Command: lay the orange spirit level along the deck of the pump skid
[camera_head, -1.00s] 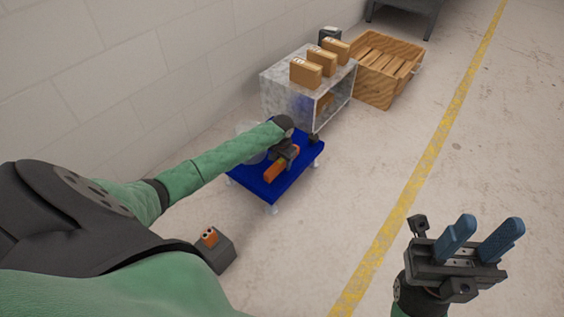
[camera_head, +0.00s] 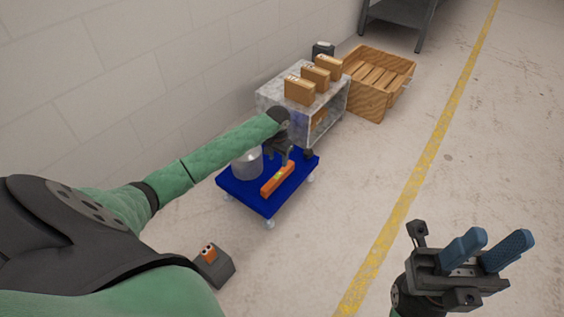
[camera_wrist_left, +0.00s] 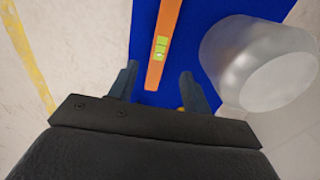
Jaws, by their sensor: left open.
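The orange spirit level (camera_head: 278,178) lies on the blue deck of the pump skid (camera_head: 247,197), near its right side and roughly along that edge. In the left wrist view the level (camera_wrist_left: 167,38), with its yellow-green vial, points toward the space between my fingers. My left gripper (camera_head: 287,157) is open just above the far end of the level; the wrist view shows its two fingers apart (camera_wrist_left: 160,82). My right gripper (camera_head: 490,248) is open and empty, out over the floor at the right.
A grey-white cylinder (camera_head: 246,163) stands on the deck beside the level. Behind is a grey box-like cart (camera_head: 272,98) with several cartons on top, then a wooden crate (camera_head: 372,97). A dark block with an orange item (camera_head: 214,267) is on the floor. The floor at right is clear.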

